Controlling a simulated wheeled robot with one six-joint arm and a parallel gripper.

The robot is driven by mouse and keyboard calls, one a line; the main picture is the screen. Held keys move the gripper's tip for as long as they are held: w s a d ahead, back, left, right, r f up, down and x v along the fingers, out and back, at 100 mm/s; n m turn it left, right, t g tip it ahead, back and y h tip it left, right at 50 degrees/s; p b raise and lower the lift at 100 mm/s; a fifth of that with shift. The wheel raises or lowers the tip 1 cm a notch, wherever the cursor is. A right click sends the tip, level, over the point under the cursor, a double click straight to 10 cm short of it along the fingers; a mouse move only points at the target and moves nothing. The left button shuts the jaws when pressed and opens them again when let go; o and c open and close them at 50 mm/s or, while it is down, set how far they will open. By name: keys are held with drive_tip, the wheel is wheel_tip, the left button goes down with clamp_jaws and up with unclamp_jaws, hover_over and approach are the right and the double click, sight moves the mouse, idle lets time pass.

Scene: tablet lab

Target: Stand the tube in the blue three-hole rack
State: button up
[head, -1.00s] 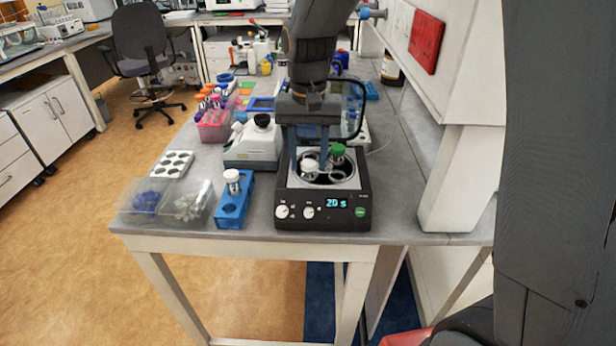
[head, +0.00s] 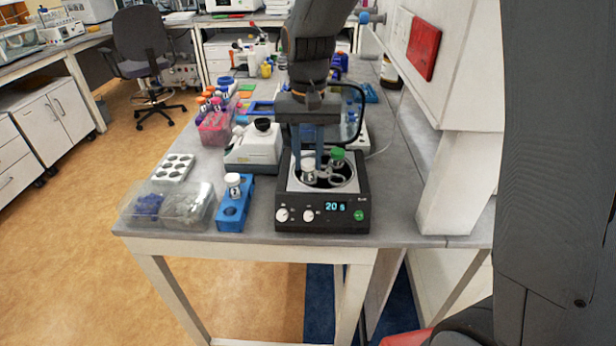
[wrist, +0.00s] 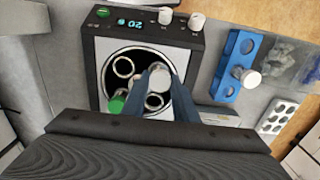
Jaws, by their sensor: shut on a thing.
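A white-capped tube (head: 308,166) stands in the round well of the black and grey device (head: 290,218); its cap also shows in the wrist view (wrist: 160,78). My gripper (head: 308,164) points down over the well with its fingers around this tube, and is shut on it. The tube's lower part is hidden in the well. A green-capped tube (head: 337,158) sits in the same well to the right. The blue three-hole rack (head: 231,213) stands left of the device.
Clear bins (head: 170,206) and a white tray with holes (head: 173,167) lie left of the rack. A white device with a black top (head: 254,148) stands behind. A white panel (head: 450,185) rises at the right.

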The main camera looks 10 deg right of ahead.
drive_tip(key=shift+r+p, duration=2.4)
drive_tip(key=shift+r, duration=0.65)
drive_tip(key=shift+r, duration=0.1)
wheel_tip(320, 180, up, 4)
drive_tip(key=p, duration=0.3)
drive_tip(key=w+a+p, duration=0.1)
drive_tip(key=w+a, duration=0.2)
drive_tip(key=a, duration=0.5)
drive_tip(key=w+a, duration=0.4)
drive_tip(key=a, duration=0.5)
drive_tip(key=shift+w+p, duration=0.3)
drive_tip(key=shift+p, duration=0.1)
drive_tip(key=shift+d, duration=0.1)
drive_tip(key=shift+f+b, duration=0.75)
drive_tip(key=shift+f, duration=1.4)
